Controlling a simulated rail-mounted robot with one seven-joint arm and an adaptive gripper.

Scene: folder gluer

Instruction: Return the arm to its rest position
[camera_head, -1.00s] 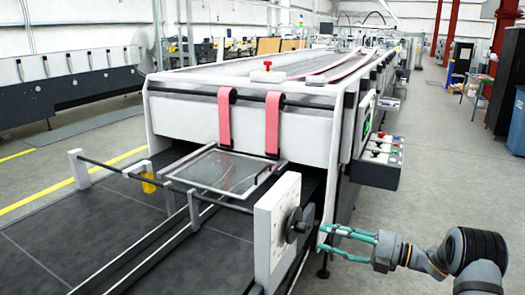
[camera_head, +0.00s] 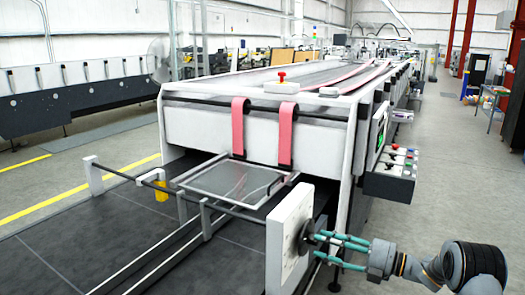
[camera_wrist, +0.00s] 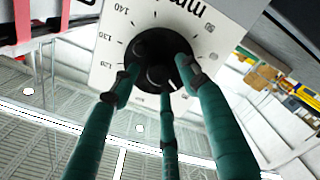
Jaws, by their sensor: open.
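My gripper (camera_head: 318,243) has teal fingers and is at the lower right in the head view. It is open, with its fingertips close to the black dial knob (camera_head: 304,236) on the white panel (camera_head: 285,245). In the wrist view, the fingers of my gripper (camera_wrist: 160,88) spread around and in front of the black knob (camera_wrist: 150,48). A numbered scale surrounds the knob on the white panel (camera_wrist: 100,75). I cannot tell whether the fingertips touch the knob. My arm reaches in from the lower right.
The long folder gluer (camera_head: 260,130) fills the middle, with pink belts (camera_head: 238,127) at its front. A control box (camera_head: 392,180) with buttons sticks out on its right side, above and behind my gripper.

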